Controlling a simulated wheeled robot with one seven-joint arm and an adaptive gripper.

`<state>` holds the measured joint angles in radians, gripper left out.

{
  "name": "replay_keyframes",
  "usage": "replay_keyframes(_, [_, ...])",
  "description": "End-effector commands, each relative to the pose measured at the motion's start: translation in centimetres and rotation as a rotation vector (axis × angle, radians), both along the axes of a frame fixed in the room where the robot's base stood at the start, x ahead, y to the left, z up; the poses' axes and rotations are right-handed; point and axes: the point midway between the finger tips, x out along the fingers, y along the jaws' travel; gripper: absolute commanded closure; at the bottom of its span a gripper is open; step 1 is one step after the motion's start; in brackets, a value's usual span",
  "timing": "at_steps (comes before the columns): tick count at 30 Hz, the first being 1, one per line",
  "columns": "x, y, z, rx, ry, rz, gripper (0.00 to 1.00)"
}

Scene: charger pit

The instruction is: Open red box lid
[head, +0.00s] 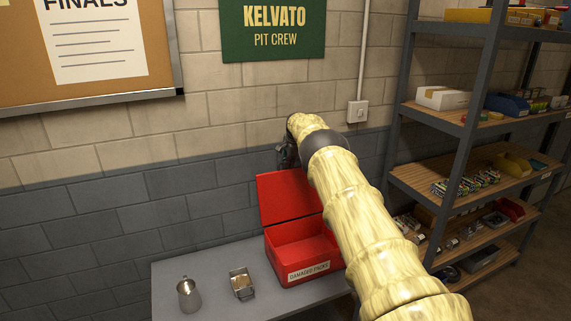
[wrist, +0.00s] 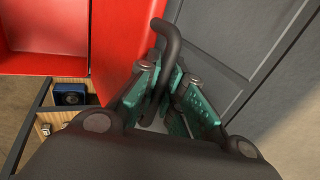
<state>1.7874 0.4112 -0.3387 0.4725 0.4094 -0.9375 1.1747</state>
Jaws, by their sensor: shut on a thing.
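The red box (head: 305,257), labelled "DAMAGED PACKS", sits on the grey table against the wall. Its red lid (head: 285,197) stands raised at the back, and the part of the box interior that shows looks empty. My arm covers the right part of the box and lid. My gripper (head: 287,153) is at the lid's upper edge, partly hidden by my arm in the head view. In the wrist view, the green-padded fingers (wrist: 166,88) are shut around the dark curved handle (wrist: 170,38) beside the red lid (wrist: 118,45).
The block wall (head: 140,190) is close behind the lid. A loaded shelf unit (head: 470,135) stands to the right.

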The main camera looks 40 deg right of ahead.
Motion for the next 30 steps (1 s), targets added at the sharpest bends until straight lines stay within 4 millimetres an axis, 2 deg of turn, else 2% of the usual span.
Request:
replay_keyframes(13, [-0.15,-0.28,-0.12,-0.002,0.005,0.0,1.0])
replay_keyframes(14, [-0.15,-0.28,-0.12,-0.002,0.005,0.0,0.87])
replay_keyframes(17, [-0.12,-0.23,-0.13,-0.001,0.004,0.0,0.69])
replay_keyframes(30, [-0.06,-0.02,-0.07,0.001,0.005,0.0,0.69])
